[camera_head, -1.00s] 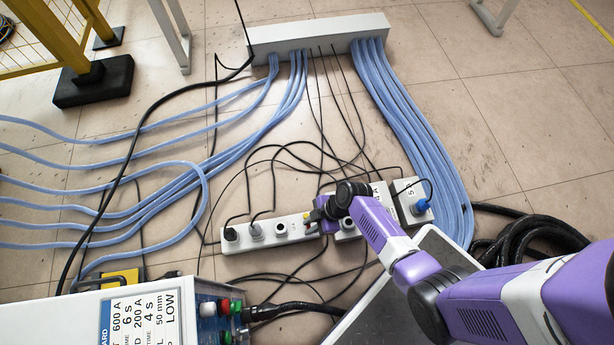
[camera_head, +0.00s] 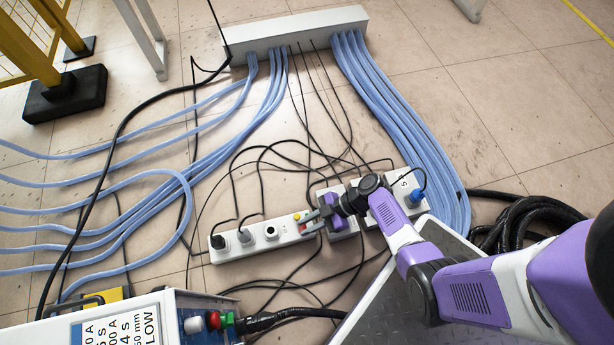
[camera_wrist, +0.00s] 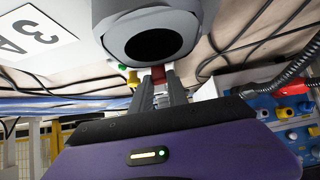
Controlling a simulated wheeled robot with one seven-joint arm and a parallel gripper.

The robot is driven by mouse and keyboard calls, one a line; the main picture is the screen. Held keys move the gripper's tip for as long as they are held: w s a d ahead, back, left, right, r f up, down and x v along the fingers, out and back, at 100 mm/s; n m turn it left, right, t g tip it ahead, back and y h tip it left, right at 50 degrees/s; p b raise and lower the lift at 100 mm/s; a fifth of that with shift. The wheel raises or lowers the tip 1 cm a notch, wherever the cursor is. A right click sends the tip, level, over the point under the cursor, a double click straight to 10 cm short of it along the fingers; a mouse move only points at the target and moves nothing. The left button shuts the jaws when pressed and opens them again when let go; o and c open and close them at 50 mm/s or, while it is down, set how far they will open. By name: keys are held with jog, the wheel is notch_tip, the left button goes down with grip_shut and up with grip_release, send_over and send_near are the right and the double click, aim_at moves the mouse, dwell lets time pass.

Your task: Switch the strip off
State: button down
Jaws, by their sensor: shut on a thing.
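A white power strip (camera_head: 262,246) lies on the floor, with dark and grey plugs in its left sockets. A red switch (camera_head: 304,228) and a yellow button (camera_head: 297,216) sit near its right end. My gripper (camera_head: 312,222) comes from the right, low over that end. In the wrist view my two fingers (camera_wrist: 157,92) are close together, with the red switch (camera_wrist: 158,73) at their tips. The gripper appears shut on it; the arm and fingers hide part of the strip. A large grey round socket (camera_wrist: 188,45) with a dark hole is just beyond.
More white socket boxes stand on the right, one with a blue plug (camera_head: 417,196). Black cables tangle around the strip. Blue hoses (camera_head: 400,120) run to a long white box (camera_head: 300,32). A labelled machine (camera_head: 120,325) stands at the front left.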

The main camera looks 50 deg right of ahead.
jog(key=c, duration=1.6)
grip_release()
jog(key=shift+o, duration=0.2)
jog(key=p+v, duration=0.3)
jog(key=v, duration=0.4)
jog(key=shift+s+d+r, duration=0.15)
jog(key=shift+d+r, duration=0.1)
